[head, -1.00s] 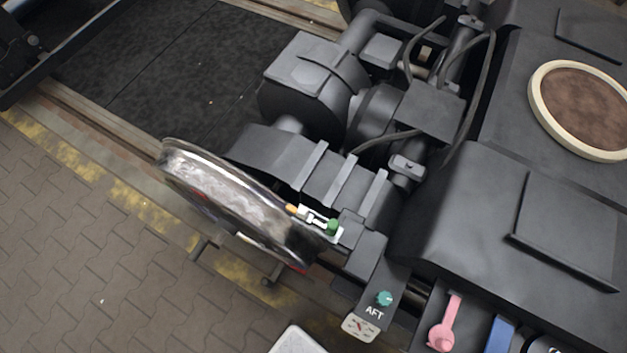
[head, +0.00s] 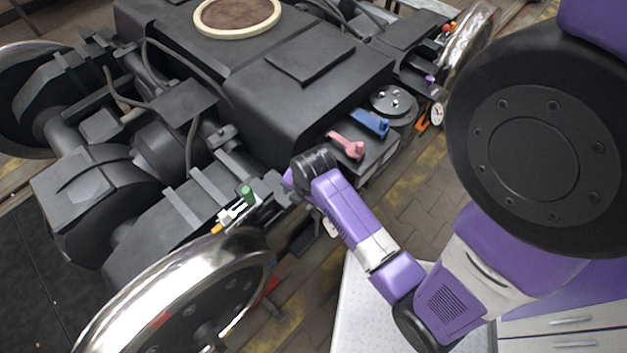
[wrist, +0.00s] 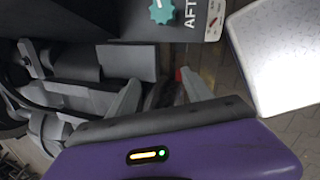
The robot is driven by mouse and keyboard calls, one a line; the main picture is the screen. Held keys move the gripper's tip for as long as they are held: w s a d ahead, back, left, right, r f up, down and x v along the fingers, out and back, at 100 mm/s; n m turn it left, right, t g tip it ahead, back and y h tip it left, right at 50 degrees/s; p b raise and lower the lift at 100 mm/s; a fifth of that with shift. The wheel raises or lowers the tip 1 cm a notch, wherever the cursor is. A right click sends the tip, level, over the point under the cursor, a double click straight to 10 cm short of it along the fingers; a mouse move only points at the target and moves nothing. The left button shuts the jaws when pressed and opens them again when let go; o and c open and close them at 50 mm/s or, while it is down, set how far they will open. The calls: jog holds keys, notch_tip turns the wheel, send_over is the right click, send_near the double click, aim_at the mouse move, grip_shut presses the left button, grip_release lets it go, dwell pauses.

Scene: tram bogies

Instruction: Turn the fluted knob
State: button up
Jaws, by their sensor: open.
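The fluted knob (wrist: 162,11) is teal with a pale pointer mark and sits on a dark plate at the top edge of the wrist view, beside white "AFT" lettering (wrist: 191,14). My gripper (wrist: 160,76) is open, its two grey fingers apart with nothing held between them. In the wrist view the knob lies above and beyond the fingertips, apart from them. In the head view my purple arm reaches to the bogie's side, and its wrist hides the knob and its plate.
A pink lever (head: 347,146) and a blue lever (head: 371,123) stand close beside my wrist. A green-capped fitting (head: 246,194) is left of it, above the shiny wheel (head: 165,295). A round gauge (head: 437,115) is further right. Paved floor (head: 425,185) is free in front.

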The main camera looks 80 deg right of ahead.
jog(key=s+d+r+n, duration=0.1)
jog(key=d, duration=0.2)
jog(key=s+d+r+n+g+y, duration=0.1)
jog(key=d, duration=0.2)
jog(key=s+d+r+n+g+y, duration=0.1)
jog(key=d+n, duration=0.1)
jog(key=d, duration=0.1)
jog(key=shift+s, duration=0.35)
jog(key=shift+s+f, duration=0.1)
jog(key=shift+f, duration=0.2)
jog(key=shift+f+b, duration=0.8)
jog(key=shift+f, duration=2.75)
grip_shut()
